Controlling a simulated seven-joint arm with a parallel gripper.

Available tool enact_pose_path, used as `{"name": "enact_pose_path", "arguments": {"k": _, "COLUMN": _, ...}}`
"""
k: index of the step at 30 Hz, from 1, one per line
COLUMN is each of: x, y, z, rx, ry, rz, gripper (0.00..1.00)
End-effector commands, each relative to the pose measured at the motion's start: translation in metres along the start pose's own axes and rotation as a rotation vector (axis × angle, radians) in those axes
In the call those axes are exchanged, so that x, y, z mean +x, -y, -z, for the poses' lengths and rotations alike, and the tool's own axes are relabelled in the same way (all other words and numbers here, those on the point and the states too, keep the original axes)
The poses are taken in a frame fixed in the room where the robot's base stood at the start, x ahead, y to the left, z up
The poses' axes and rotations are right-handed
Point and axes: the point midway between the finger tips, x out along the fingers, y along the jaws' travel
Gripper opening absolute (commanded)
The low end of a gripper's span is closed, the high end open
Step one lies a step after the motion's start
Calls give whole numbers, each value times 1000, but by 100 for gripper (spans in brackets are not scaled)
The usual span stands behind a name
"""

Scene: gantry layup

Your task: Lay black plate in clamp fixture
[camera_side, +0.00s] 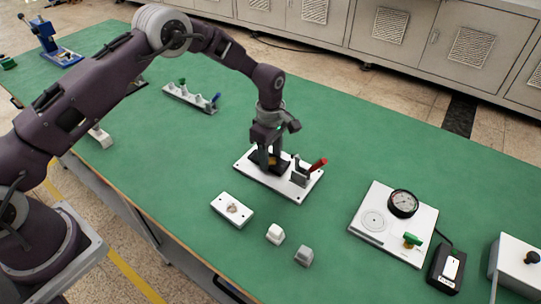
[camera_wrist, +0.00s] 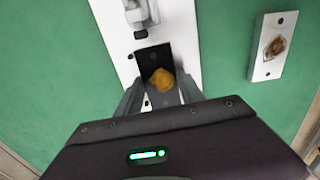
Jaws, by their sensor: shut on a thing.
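The clamp fixture (camera_side: 288,190) is a white base plate with a metal toggle clamp and a red handle (camera_side: 318,165), which leans up to the right. My gripper (camera_side: 268,163) points down over the fixture's left part, its fingers shut on the black plate (camera_side: 256,158). In the wrist view the black plate (camera_wrist: 148,55) shows between the fingers of my gripper (camera_wrist: 160,98), with an orange-brown patch (camera_wrist: 162,80) on it. The plate lies over the white fixture base (camera_wrist: 185,30), just short of the clamp (camera_wrist: 137,14). I cannot tell whether it rests fully on the base.
A small white plate with a brown patch (camera_side: 232,208) lies in front of the fixture. A white block (camera_side: 275,234) and a grey block (camera_side: 304,256) lie nearby. A dial gauge board (camera_side: 372,244) stands right; a rack (camera_side: 190,98) stands behind left. Green table is clear between them.

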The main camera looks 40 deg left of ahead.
Motion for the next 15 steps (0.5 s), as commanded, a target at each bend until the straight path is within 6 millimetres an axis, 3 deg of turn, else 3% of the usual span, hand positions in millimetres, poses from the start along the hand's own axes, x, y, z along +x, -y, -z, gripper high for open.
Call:
{"name": "enact_pose_path", "arguments": {"k": 2, "x": 2, "y": 0, "z": 0, "rx": 0, "ry": 0, "rz": 0, "gripper": 0}}
{"name": "enact_pose_path", "arguments": {"k": 3, "x": 2, "y": 0, "z": 0, "rx": 0, "ry": 0, "rz": 0, "gripper": 51}}
{"name": "enact_pose_path", "arguments": {"k": 5, "x": 2, "y": 0, "z": 0, "rx": 0, "ry": 0, "rz": 0, "gripper": 63}}
{"name": "enact_pose_path", "arguments": {"k": 6, "x": 2, "y": 0, "z": 0, "rx": 0, "ry": 0, "rz": 1, "gripper": 67}}
{"name": "enact_pose_path", "arguments": {"k": 15, "x": 0, "y": 0, "z": 0, "rx": 0, "ry": 0, "rz": 0, "gripper": 67}}
